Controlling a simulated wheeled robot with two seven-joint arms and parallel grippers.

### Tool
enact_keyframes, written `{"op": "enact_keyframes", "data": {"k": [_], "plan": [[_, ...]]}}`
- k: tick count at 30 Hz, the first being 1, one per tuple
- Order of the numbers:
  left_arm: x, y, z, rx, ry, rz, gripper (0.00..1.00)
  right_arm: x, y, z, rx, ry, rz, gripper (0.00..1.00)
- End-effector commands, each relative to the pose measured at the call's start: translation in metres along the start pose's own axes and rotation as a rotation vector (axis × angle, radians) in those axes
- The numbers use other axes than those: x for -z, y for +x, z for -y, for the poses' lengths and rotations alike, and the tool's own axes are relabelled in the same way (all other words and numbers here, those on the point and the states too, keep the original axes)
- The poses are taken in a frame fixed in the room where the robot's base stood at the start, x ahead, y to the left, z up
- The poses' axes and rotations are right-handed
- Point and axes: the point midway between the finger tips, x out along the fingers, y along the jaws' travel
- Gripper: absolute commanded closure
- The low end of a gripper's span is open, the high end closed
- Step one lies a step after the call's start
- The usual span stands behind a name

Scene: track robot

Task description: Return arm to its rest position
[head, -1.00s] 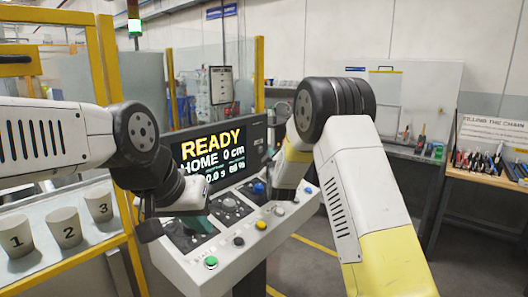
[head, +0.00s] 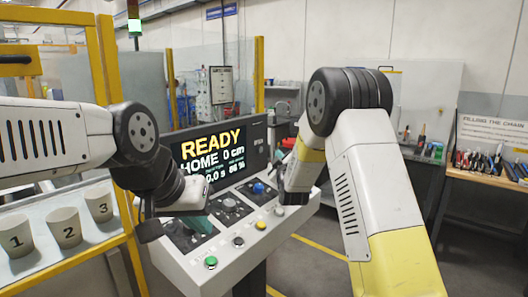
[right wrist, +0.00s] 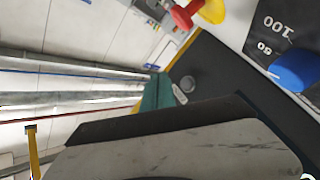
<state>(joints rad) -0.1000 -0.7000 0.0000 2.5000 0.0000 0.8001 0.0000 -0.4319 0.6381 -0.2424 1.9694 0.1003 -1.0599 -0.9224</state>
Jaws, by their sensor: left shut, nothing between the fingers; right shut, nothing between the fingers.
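My right arm comes in from the right, its forearm bent down toward the console. Its gripper (head: 283,198) is over the console's right end, small and partly hidden by the wrist; it is shut and empty. In the right wrist view a large grey-white part of my own arm fills the bottom. My left gripper (head: 148,231) hangs at the console's left edge, near the teal lever (head: 196,222), shut and empty. The sloped console (head: 237,262) carries a screen (head: 212,155) reading READY, HOME 0 cm.
The console holds a green button (head: 210,262), a yellow button (head: 261,225) and a blue knob (head: 258,188). Numbered cups (head: 64,227) stand on a shelf behind a yellow frame (head: 122,200) at left. A tool bench (head: 490,182) stands at far right. Floor shows between console and bench.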

Motion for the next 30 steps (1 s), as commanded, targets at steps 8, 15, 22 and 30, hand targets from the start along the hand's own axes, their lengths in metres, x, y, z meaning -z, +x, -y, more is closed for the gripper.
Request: {"op": "enact_keyframes", "data": {"k": [8, 15, 22, 30], "plan": [[0.000, 0.000, 0.000, 0.000, 0.000, 0.000, 1.00, 0.000, -0.015, -0.029, 0.056, 0.111, 0.067, 1.00], [0.000, 0.000, 0.000, 0.000, 0.000, 0.000, 1.00, 0.001, -0.094, -0.081, 0.235, 0.415, 0.272, 1.00], [0.000, 0.000, 0.000, 0.000, 0.000, 0.000, 1.00, 0.004, -0.214, -0.104, 0.387, 0.666, 0.500, 1.00], [0.000, 0.000, 0.000, 0.000, 0.000, 0.000, 1.00, -0.002, -0.375, -0.100, 0.486, 0.863, 0.808, 1.00]]}}
